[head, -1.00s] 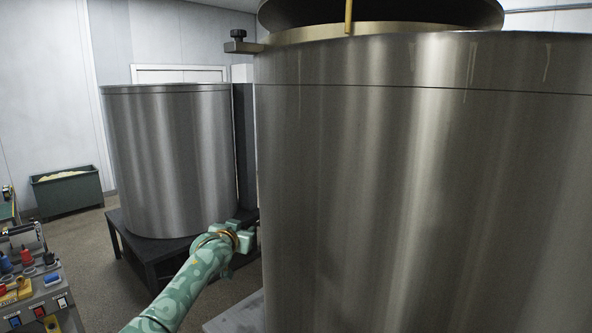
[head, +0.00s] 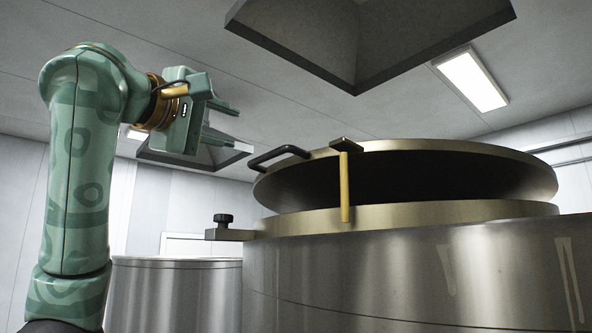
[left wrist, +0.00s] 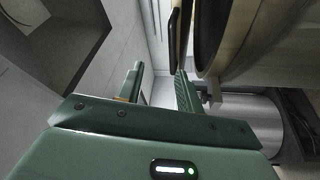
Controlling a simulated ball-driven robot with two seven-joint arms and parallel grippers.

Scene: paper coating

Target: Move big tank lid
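The big tank (head: 400,270) is a large steel cylinder filling the lower right of the head view. Its round lid (head: 470,152) is propped open, tilted above the brass-coloured rim (head: 450,212), with a yellow prop (head: 345,187) at its front edge. A black handle (head: 279,156) sits on the lid's left side. My left gripper (head: 232,124) is raised left of and above the handle, open and empty, apart from the lid. In the left wrist view the fingers (left wrist: 158,92) are spread, with the lid (left wrist: 212,30) to their right. My right gripper is not in view.
A dark hood (head: 365,40) hangs above the tank, and a smaller hood (head: 190,155) is behind my left gripper. A second steel tank (head: 175,292) stands at the lower left. A clamp with a black knob (head: 222,220) sticks out from the big tank's rim.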

